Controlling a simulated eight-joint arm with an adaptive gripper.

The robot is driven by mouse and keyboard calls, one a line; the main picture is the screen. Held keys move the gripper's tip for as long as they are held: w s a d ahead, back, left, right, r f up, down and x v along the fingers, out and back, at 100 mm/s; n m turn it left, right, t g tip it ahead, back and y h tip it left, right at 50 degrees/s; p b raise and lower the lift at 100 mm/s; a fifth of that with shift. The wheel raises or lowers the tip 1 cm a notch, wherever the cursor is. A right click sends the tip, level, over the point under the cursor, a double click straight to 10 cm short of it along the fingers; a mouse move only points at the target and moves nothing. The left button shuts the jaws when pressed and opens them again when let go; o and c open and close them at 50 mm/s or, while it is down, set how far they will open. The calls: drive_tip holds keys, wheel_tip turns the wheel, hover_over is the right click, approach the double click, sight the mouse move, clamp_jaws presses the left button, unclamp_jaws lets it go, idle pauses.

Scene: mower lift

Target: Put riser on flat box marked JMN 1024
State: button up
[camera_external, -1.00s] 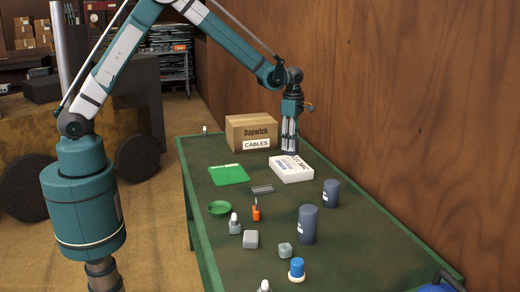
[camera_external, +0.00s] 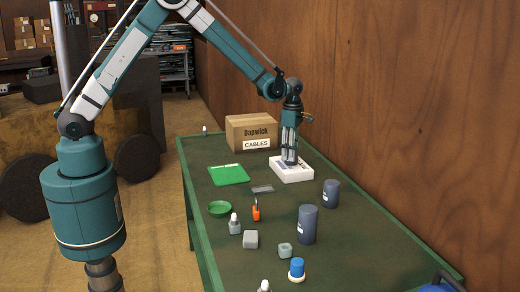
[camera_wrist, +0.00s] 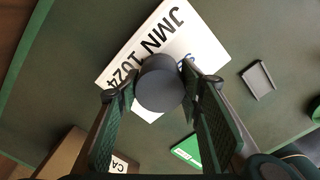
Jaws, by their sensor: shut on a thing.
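The flat white box marked JMN 1024 (camera_external: 296,175) lies on the green table, and its lettering is readable in the wrist view (camera_wrist: 196,40). My gripper (camera_external: 289,152) is over the box. In the wrist view, my gripper (camera_wrist: 157,92) is shut on a dark grey round piece, which I take as the riser (camera_wrist: 158,84). The riser covers part of the box's marked top. I cannot tell whether its underside touches the box or is just above it.
A cardboard box marked CABLES (camera_external: 250,133) stands behind, near the wooden wall. Dark canisters (camera_external: 307,224) stand in front on the right. A green flat item (camera_external: 229,175), a grey tray (camera_external: 262,189) and a green bowl (camera_external: 219,208) lie to the left.

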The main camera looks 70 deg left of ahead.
drive_tip(key=shift+f, duration=0.15)
drive_tip(key=o, duration=1)
drive_tip(key=shift+r, duration=0.2)
wheel_tip(320, 180, up, 12)
idle(0.7)
